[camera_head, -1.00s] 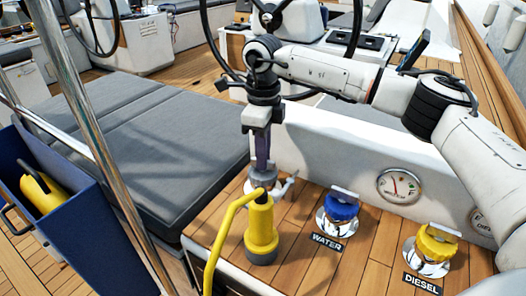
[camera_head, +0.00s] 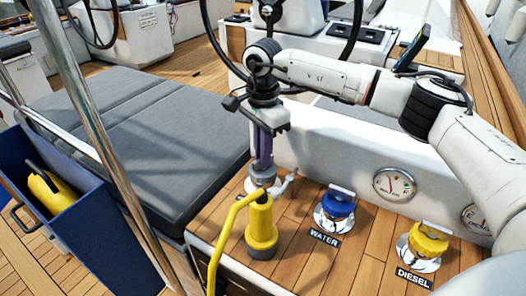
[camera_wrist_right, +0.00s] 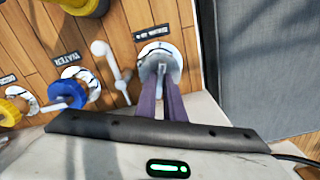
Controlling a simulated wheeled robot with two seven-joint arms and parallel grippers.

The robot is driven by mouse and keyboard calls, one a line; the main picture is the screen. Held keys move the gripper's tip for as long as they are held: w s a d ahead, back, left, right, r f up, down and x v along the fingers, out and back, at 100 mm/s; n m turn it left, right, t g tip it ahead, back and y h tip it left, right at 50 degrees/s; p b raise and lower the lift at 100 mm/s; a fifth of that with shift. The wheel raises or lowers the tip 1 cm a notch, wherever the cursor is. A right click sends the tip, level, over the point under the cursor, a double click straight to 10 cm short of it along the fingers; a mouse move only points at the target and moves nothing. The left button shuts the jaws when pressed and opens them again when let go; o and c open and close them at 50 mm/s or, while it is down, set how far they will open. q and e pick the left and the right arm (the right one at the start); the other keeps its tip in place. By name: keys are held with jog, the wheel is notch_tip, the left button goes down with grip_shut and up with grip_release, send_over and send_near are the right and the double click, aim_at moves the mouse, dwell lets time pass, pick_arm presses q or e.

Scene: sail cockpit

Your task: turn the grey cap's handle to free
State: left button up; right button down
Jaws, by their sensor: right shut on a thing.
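The grey cap (camera_wrist_right: 151,66) sits on a round metal deck plate in the right wrist view, its label partly readable. In the head view the grey cap (camera_head: 262,174) shows behind the yellow pump, partly hidden by it. My right gripper (camera_head: 263,162) reaches straight down onto it. In the right wrist view its two purple fingers (camera_wrist_right: 163,75) are shut on the cap's upright handle. My left gripper is not in view.
A yellow pump (camera_head: 261,228) with a bent yellow handle stands just in front. A blue WATER cap (camera_head: 339,207) and a yellow DIESEL cap (camera_head: 428,240) lie to the right. A white tap-like fitting (camera_wrist_right: 112,68) stands beside the grey cap. A blue bin (camera_head: 88,236) is at left.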

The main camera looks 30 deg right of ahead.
jog(key=shift+n, duration=2.2)
jog(key=c, duration=1.8)
grip_release()
jog(key=shift+c, duration=0.2)
notch_tip(320, 180, up, 10)
jog(key=shift+r, duration=0.2)
jog(key=shift+r+p, duration=0.1)
jog(key=shift+p, duration=0.3)
